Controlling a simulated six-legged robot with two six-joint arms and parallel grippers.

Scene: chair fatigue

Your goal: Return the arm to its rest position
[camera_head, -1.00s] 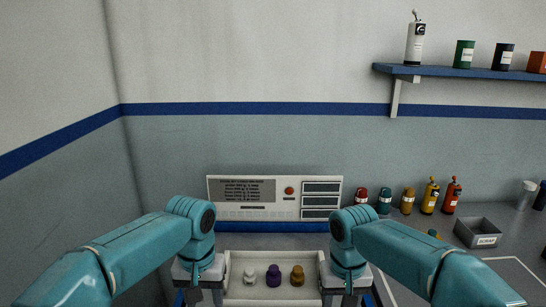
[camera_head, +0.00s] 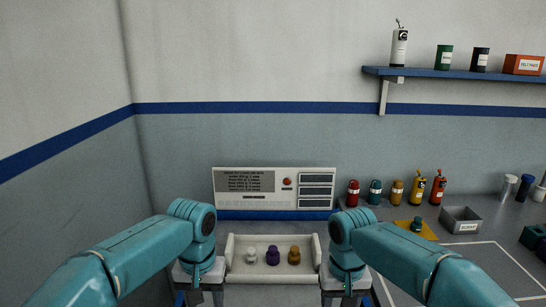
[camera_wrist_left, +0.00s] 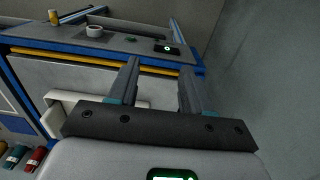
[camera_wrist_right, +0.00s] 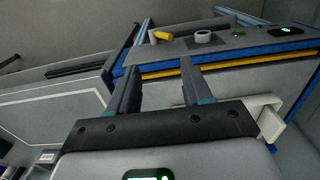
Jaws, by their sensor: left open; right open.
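Both my teal arms reach forward in the head view and bend downward at the wrists, one on each side of a white tray. My left gripper (camera_wrist_left: 158,84) shows in the left wrist view with its two fingers apart and nothing between them. My right gripper (camera_wrist_right: 158,84) shows in the right wrist view, also open and empty. In the head view the fingertips are mostly below the picture's edge. The white tray (camera_head: 235,272) holds a white piece (camera_head: 251,254), a purple piece (camera_head: 272,255) and an orange-brown piece (camera_head: 294,255).
A panel (camera_head: 318,190) with a red button stands behind the tray. Several coloured bottles (camera_head: 397,192) line the wall at right, near a grey bin (camera_head: 460,220) and a yellow mat (camera_head: 430,233). A blue shelf (camera_head: 450,73) hangs above. The left wall is close to my left arm.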

